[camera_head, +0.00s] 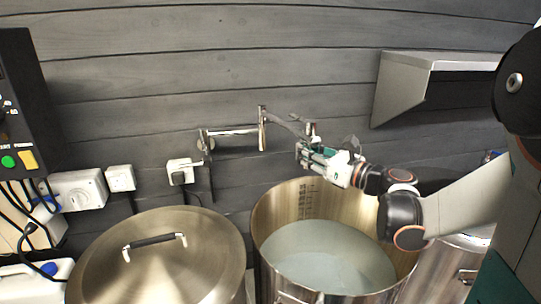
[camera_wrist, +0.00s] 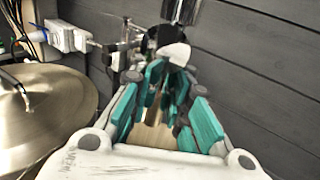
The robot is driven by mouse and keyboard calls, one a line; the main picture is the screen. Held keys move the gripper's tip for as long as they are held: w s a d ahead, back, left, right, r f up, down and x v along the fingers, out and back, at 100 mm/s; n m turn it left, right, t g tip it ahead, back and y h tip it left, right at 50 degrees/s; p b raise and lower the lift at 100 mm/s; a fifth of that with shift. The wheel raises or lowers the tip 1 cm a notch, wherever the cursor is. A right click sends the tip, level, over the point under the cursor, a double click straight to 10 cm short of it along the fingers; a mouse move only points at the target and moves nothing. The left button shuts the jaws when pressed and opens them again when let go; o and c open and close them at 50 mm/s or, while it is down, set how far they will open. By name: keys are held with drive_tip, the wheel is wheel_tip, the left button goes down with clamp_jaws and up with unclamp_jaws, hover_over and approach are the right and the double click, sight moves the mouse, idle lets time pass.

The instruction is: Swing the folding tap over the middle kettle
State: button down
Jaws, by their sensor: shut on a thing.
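The folding tap (camera_head: 233,131) is a chrome two-part arm on the back wall. Its first part runs right along the wall to an upright joint, and its second part slants right to my gripper (camera_head: 304,151). My gripper is shut on the tap's outer end, above the back of the middle kettle (camera_head: 262,243). That kettle is open steel with pale liquid. In the wrist view, the tap's chrome pipe (camera_wrist: 181,11) stands just beyond the green-padded fingers of my gripper (camera_wrist: 170,67). The fingers partly hide the tap's end.
The left kettle has a lid (camera_head: 165,265) with a black-grip handle. A right kettle (camera_head: 464,262) is partly behind my arm. A steel wall shelf (camera_head: 405,88) hangs upper right. Sockets (camera_head: 180,171) and a control box (camera_head: 28,105) with cables are at left.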

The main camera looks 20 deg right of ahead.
drive_tip(key=shift+w+d+b, duration=0.2)
drive_tip(key=shift+w+d, duration=0.1)
drive_tip(key=shift+d, duration=0.7)
drive_tip(key=shift+w+d+b, duration=0.15)
drive_tip(key=shift+w+d, duration=0.1)
drive_tip(key=shift+d, duration=0.75)
drive_tip(key=c, duration=1.5)
unclamp_jaws()
drive_tip(key=shift+s, duration=0.1)
drive_tip(key=v, duration=1.2)
drive_tip(key=shift+d, duration=0.2)
